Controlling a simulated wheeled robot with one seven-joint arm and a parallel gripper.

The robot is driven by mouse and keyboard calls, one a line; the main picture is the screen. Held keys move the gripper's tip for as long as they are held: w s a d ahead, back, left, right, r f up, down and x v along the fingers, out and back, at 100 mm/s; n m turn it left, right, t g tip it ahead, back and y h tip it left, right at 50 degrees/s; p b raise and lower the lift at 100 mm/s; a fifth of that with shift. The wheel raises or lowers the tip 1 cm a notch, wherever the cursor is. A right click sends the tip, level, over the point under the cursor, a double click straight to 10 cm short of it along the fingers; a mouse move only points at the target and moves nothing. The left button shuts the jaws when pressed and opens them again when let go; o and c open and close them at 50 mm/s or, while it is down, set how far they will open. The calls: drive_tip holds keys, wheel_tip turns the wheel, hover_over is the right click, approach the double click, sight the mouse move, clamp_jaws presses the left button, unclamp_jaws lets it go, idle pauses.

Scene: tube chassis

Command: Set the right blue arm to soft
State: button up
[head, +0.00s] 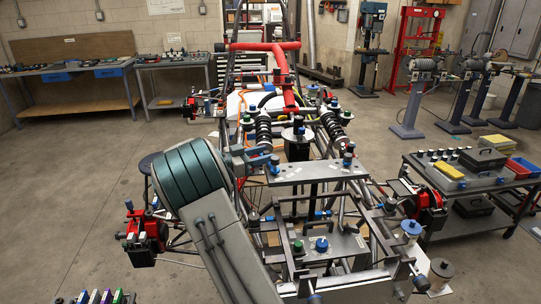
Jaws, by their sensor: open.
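A tube chassis (285,170) fills the middle of the head view, with a red bar (289,90) and two black coil springs (332,127) at its far part. Small blue parts sit on both sides of a grey plate (310,173) across it. One blue part (348,159) is at the plate's right end, another (259,151) at its left. They are too small to tell which is the right blue arm or how it is set. My arm's teal-banded joint and beige link stand in the left foreground. I cannot make out my gripper.
Red and black units (428,208) stick out at the chassis' right side, and another (149,231) at its left. A dark cart (480,185) with bins stands at right. Workbenches (75,75) line the back left wall.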

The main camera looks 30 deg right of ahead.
drive_tip(key=a+b, duration=0.2)
drive_tip(key=a, duration=0.8)
drive_tip(key=shift+w+a, duration=0.15)
drive_tip(key=shift+a, duration=0.1)
drive_tip(key=w+r+n+t+y, duration=0.55)
drive_tip(key=r+t, duration=0.25)
drive_tip(key=t, duration=0.4)
drive_tip(key=s+a+n+t+y, duration=0.3)
drive_tip(key=s+a+n+y, duration=0.5)
drive_tip(key=y, duration=0.3)
drive_tip(key=s+f+n+g, duration=0.1)
drive_tip(key=s+f+g, duration=0.2)
drive_tip(key=s, duration=0.7)
drive_tip(key=s+a+f+n+g+y, duration=0.1)
drive_tip(key=s+f+g, duration=0.3)
drive_tip(key=s, duration=0.6)
drive_tip(key=s+f+n+g, duration=0.3)
drive_tip(key=s+f, duration=0.3)
drive_tip(key=s, duration=0.5)
drive_tip(key=shift+a+f+g, duration=0.25)
drive_tip(key=shift+a+g, duration=0.15)
